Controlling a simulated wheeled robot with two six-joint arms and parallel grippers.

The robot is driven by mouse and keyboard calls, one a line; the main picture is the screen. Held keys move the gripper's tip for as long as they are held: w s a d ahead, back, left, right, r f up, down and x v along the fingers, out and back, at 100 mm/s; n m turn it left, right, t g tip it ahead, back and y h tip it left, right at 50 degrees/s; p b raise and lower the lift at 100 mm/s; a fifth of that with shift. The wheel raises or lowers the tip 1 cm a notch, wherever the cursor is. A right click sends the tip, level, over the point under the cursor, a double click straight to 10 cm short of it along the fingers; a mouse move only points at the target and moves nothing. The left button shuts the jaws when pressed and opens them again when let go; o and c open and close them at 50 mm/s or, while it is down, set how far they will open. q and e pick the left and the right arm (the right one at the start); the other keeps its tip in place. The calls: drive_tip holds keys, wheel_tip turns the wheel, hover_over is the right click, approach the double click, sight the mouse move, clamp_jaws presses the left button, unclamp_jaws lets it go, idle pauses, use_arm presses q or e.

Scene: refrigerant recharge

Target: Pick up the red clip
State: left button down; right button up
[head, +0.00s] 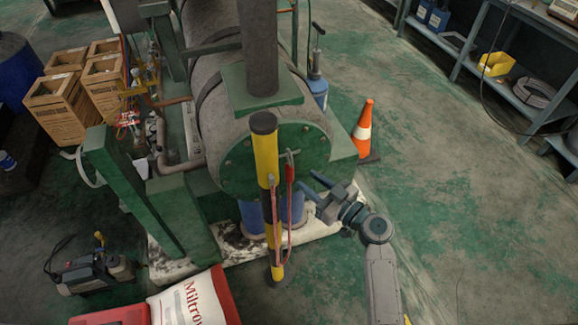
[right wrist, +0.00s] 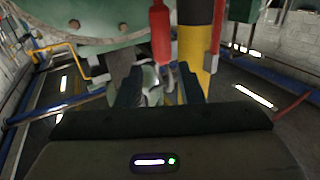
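The red clip (head: 290,172) hangs upright at the front of a yellow-and-black post (head: 267,155), with a red cable looping down below it. In the right wrist view the red clip (right wrist: 160,35) shows ahead of and above the fingers, slightly left of the post (right wrist: 194,45). My right gripper (head: 312,187) is open and empty, just right of the clip and apart from it. Its two dark fingers also show spread in the right wrist view (right wrist: 160,85). My left gripper is not in view.
A large green-ended tank (head: 235,165) stands behind the post. An orange cone (head: 363,128) is to the right. A red box (head: 110,316) and a white sack (head: 185,304) lie at the front left.

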sight(293, 171)
drive_tip(key=shift+w+a+r+p, duration=0.2)
drive_tip(key=shift+w+a+p, duration=0.2)
drive_tip(key=shift+a+p, duration=0.1)
drive_tip(key=p+x, duration=0.1)
drive_tip(key=x, duration=0.2)
drive_tip(key=shift+w+a+p, duration=0.1)
drive_tip(key=shift+a+p, duration=0.15)
drive_tip(key=shift+p, duration=0.15)
drive_tip(key=shift+w+a+f, duration=0.25)
drive_tip(key=shift+c, duration=0.2)
clamp_jaws()
